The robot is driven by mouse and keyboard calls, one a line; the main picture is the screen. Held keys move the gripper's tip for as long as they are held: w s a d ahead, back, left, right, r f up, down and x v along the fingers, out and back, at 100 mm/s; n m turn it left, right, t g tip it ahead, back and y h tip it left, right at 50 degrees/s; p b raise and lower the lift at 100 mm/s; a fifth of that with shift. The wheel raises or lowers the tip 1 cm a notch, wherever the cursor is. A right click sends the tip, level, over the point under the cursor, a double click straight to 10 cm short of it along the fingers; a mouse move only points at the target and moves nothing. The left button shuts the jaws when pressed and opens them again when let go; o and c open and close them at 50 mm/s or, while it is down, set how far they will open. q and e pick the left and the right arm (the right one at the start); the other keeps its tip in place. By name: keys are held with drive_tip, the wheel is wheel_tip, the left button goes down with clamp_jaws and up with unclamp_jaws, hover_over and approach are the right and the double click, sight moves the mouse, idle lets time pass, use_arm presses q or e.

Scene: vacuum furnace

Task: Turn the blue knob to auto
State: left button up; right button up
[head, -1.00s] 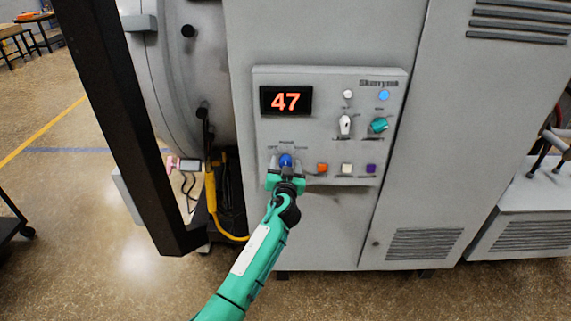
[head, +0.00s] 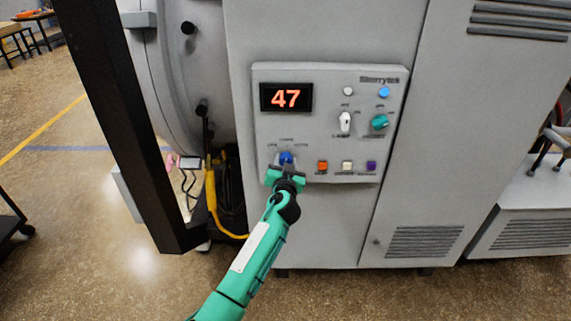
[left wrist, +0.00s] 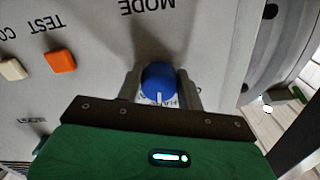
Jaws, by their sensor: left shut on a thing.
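The blue knob (head: 286,157) is at the lower left of the grey control panel (head: 330,95), with small labels around its top; the right one seems to read AUTO. My left gripper (head: 286,164) is shut on the knob, reaching up from below. In the left wrist view, which shows the panel upside down, the blue knob (left wrist: 158,78) sits between the two grey fingers (left wrist: 161,88). Its white pointer line points down in that view, roughly to the middle label, partly hidden by the gripper. My right gripper is out of view.
Orange (head: 322,166), white (head: 347,167) and purple (head: 371,167) buttons sit right of the knob. Above are a white switch (head: 345,122), a teal knob (head: 379,122) and a display (head: 286,97) reading 47. A black post (head: 125,130) stands at the left.

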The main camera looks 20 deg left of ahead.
use_arm(q)
drive_tip(key=shift+f+m, duration=0.1)
drive_tip(key=shift+m, duration=0.7)
drive_tip(key=m+b, duration=0.1)
drive_tip(key=m, duration=0.1)
drive_tip(key=shift+m, duration=0.4)
drive_tip(key=shift+a+m, duration=0.1)
drive_tip(key=shift+m, duration=2.1)
drive_tip(key=o, duration=1)
drive_tip(key=shift+s, duration=0.1)
drive_tip(key=b+v, duration=0.3)
drive_tip(key=v, duration=1)
drive_tip(key=shift+s+r, duration=0.2)
drive_tip(key=shift+s, duration=0.1)
